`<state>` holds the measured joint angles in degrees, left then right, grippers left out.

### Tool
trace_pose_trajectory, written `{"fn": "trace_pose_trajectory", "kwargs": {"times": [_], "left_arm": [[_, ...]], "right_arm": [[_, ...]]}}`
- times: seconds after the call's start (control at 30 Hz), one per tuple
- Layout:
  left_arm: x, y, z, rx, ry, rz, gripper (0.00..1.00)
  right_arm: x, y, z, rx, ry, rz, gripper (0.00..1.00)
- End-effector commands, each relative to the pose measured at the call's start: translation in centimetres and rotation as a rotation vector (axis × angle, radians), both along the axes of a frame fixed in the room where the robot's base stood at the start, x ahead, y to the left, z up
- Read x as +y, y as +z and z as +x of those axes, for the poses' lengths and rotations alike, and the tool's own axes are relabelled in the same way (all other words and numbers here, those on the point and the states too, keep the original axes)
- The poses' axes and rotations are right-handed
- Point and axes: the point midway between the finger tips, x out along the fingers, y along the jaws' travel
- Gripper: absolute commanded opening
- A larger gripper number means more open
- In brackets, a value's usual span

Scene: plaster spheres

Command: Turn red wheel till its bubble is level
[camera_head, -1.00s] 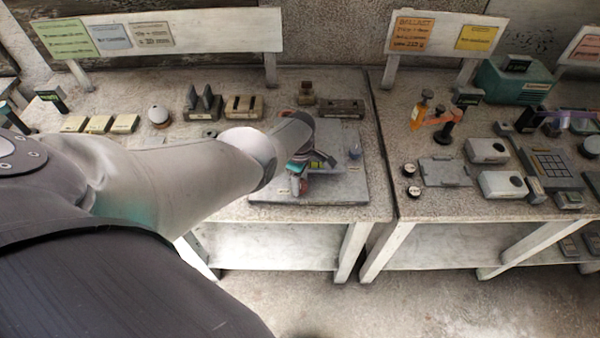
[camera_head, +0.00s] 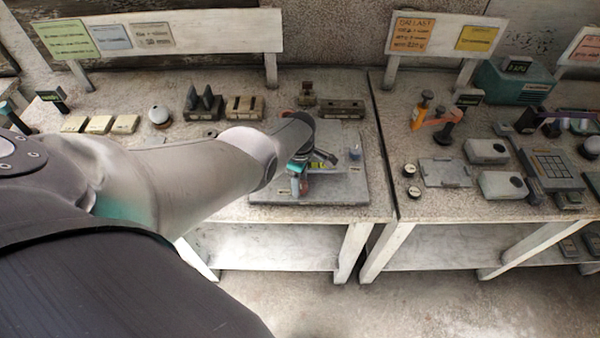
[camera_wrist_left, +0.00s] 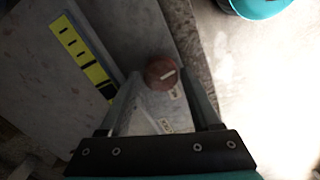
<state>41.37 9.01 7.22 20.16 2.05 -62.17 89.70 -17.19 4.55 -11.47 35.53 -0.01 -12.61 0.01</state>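The red wheel (camera_wrist_left: 161,72), a small round knob with a white mark, shows in the left wrist view. In the head view, a bit of reddish colour (camera_head: 303,187) shows below my left gripper (camera_head: 299,178). In the wrist view, my left gripper (camera_wrist_left: 160,80) is open, with its fingertips on either side of the wheel and gaps visible; I cannot tell if they touch it. A yellow level strip (camera_wrist_left: 83,52) with black marks lies to the left, its lower end dark. It also shows in the head view (camera_head: 323,158). I cannot make out the bubble clearly. My right gripper is out of view.
The grey plate (camera_head: 345,188) sits near the table's front edge. Behind it are dark blocks (camera_head: 341,108), and a white dome (camera_head: 159,116) is to the left. A second table (camera_head: 425,215) with several devices stands right, across a narrow gap.

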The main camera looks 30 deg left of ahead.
Motion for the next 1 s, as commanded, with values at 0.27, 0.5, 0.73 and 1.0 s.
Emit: {"fn": "trace_pose_trajectory", "kwargs": {"times": [0.27,0.5,0.73,1.0], "left_arm": [[-0.1,0.8,-0.1,0.002,0.0,-0.002,0.64],[-0.1,3.6,0.0,0.0,-0.001,-0.002,0.64],[-0.1,5.5,0.0,-0.001,-0.001,-0.002,0.64],[-0.1,7.0,0.0,-0.001,0.0,-0.002,0.64]], "right_arm": [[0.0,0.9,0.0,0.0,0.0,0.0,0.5],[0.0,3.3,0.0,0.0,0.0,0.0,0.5],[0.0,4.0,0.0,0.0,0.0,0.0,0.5],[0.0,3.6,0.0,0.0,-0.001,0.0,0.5]]}}
